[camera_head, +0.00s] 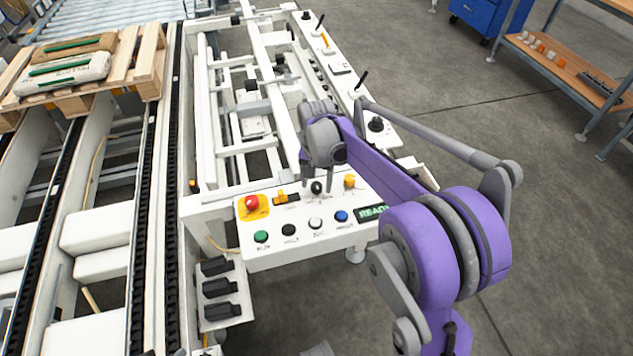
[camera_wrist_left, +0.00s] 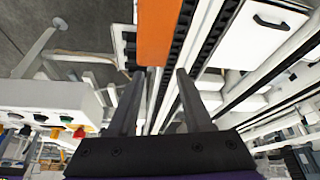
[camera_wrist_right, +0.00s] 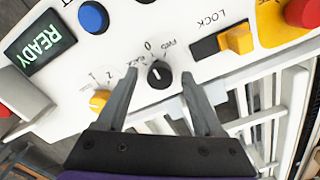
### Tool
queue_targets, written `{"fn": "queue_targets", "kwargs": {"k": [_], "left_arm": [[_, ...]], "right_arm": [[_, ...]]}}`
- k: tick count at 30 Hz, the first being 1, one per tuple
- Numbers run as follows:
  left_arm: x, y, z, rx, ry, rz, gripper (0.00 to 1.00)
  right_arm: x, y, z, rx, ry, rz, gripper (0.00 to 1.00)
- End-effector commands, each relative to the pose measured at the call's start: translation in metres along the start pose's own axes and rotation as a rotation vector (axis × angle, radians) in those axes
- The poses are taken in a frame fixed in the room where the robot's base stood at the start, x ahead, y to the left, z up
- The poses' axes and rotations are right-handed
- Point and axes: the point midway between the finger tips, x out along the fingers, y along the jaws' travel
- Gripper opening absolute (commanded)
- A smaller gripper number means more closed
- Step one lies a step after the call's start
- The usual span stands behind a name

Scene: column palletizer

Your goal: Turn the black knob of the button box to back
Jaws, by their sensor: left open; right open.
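The button box (camera_head: 262,228) is a white panel at the front end of the machine. Its black knob (camera_wrist_right: 159,74) is round with a white mark, among the labels BACK, 0 and FWD; the mark seems to point near 0. In the head view the knob (camera_head: 316,188) is just below my right gripper. My right gripper (camera_wrist_right: 159,72) is open, with one finger on each side of the knob; I cannot tell whether they touch it. My left gripper (camera_wrist_left: 158,72) is open and empty in the left wrist view, away from the knob.
Near the knob are a yellow LOCK switch (camera_wrist_right: 237,39), a red button (camera_wrist_right: 302,12), a blue button (camera_wrist_right: 93,17), a yellow knob (camera_wrist_right: 99,100) and a READY display (camera_wrist_right: 40,42). White machine bars (camera_head: 240,148) lie behind the box. A pallet (camera_head: 148,58) with sacks stands left.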

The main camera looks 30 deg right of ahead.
Motion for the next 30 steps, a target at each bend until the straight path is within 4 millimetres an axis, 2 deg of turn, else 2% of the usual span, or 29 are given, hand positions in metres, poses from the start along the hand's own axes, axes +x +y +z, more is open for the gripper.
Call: {"fn": "queue_targets", "kwargs": {"k": [4,15,16,25,30], "left_arm": [[-0.0001,0.0,-0.0001,0.0,0.0,0.0,0.5],[-0.0001,0.0,-0.0001,0.0,0.0,0.0,0.5],[-0.0001,0.0,-0.0001,0.0,0.0,0.0,0.5],[-0.0007,0.0,-0.0003,0.0,0.0,0.0,0.5],[-0.0025,0.0,-0.0012,0.0,0.001,0.0,0.5]], "right_arm": [[-0.0003,0.0,0.0,0.0,0.0,0.0,0.69],[-0.0006,0.0001,0.0,0.0,0.0,0.0,0.02],[-0.0006,0.0,0.0,0.0,0.0,0.0,0.0],[-0.0008,0.0,0.0,-0.017,0.0,0.0,0.0],[-0.0012,-0.0001,-0.0001,-0.082,0.0,0.0,0.0]]}}
